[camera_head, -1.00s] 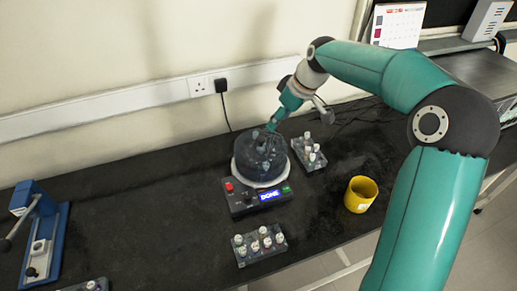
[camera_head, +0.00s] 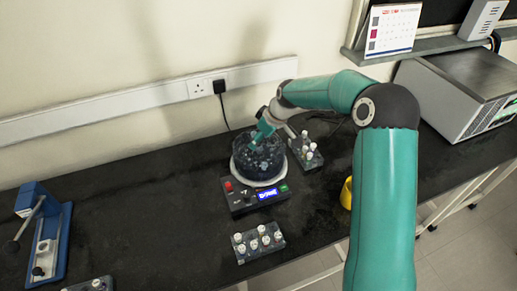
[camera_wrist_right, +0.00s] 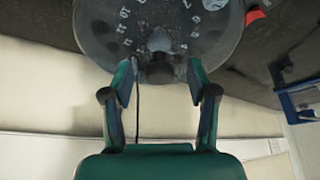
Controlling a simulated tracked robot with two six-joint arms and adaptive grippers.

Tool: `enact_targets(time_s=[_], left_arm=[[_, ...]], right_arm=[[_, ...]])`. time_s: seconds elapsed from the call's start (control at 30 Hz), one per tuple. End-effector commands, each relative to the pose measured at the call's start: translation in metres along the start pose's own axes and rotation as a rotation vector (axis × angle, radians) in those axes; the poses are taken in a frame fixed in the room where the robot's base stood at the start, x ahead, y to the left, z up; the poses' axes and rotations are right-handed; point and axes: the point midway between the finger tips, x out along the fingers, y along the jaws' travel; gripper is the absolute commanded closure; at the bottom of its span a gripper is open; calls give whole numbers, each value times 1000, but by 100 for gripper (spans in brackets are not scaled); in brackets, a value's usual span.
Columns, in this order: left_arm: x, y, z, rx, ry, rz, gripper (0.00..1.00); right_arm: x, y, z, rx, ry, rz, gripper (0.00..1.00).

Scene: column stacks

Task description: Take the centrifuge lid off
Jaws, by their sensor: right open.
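The centrifuge (camera_head: 240,198) stands on the black bench with a lit "DONE" display. Its smoky see-through lid (camera_head: 246,168) sits on the round white-rimmed bowl. The lid also fills the top of the right wrist view (camera_wrist_right: 100,28), with tubes showing through it. My right gripper (camera_head: 256,138) is over the lid. In the right wrist view its open fingers (camera_wrist_right: 160,76) are on either side of the dark lid knob (camera_wrist_right: 160,73), with a gap visible on each side. Contact with the knob cannot be made out. My left gripper is out of view.
Tube racks stand in front of the centrifuge (camera_head: 258,244) and behind it to the right (camera_head: 305,153). A yellow cup (camera_head: 346,194) is partly hidden by my right arm. A blue device (camera_head: 45,235) is at the left. The bench between is clear.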

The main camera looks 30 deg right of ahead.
Motion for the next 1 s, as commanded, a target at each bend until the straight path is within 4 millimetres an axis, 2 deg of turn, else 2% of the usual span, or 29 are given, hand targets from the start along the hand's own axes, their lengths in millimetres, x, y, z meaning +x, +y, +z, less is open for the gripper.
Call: enact_targets(time_s=[0.2, 0.5, 0.57, 1.0], left_arm=[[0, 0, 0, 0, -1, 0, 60], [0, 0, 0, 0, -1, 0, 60], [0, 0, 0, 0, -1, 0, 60], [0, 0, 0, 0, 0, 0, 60]], right_arm=[[0, 0, 0, 0, 1, 1, 43], [0, 0, 0, 0, 1, 1, 93], [0, 0, 0, 0, 1, 1, 100], [-1, 1, -1, 0, 2, 2, 100]])
